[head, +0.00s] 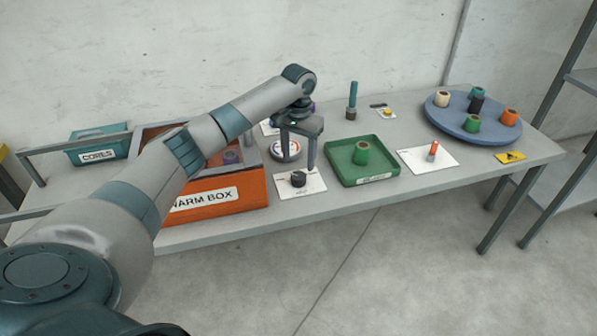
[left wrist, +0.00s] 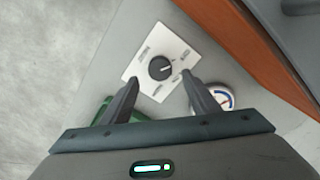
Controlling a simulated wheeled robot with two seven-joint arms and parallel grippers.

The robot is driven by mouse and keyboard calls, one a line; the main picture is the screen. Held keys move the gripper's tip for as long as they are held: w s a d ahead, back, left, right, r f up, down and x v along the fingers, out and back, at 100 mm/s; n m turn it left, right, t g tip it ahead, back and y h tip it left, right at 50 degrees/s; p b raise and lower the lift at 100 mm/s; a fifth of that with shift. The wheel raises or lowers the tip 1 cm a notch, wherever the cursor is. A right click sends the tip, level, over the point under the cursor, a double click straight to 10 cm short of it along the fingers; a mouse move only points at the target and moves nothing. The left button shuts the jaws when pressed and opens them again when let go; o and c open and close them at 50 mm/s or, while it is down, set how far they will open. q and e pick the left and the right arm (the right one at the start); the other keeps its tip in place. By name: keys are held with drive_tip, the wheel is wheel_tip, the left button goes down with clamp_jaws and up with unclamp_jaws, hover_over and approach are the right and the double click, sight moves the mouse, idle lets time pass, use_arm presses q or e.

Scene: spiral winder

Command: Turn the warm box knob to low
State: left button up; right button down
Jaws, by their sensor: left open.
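The warm box knob (head: 298,179) is a round black dial on a white card (head: 312,186), to the right of the orange warm box (head: 240,194). In the left wrist view the knob (left wrist: 160,68) shows a light pointer mark, and the labels around it are too small to read surely. My left gripper (head: 298,165) points down close above the knob, with its jaws open. In the left wrist view its two fingers (left wrist: 160,95) are spread, with the knob beyond and between their tips, apart from both. My right gripper is not in view.
A white dial gauge (head: 287,150) sits just behind the knob card. A green tray (head: 362,172) with a green spool stands close on the right. A blue turntable (head: 470,122) with several spools is farther right. The teal cores bin (head: 98,149) is at left.

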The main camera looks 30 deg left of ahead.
sight(298, 175)
use_arm(q)
drive_tip(key=shift+f, duration=3.05)
drive_tip(key=shift+c, duration=0.2)
drive_tip(key=c, duration=1)
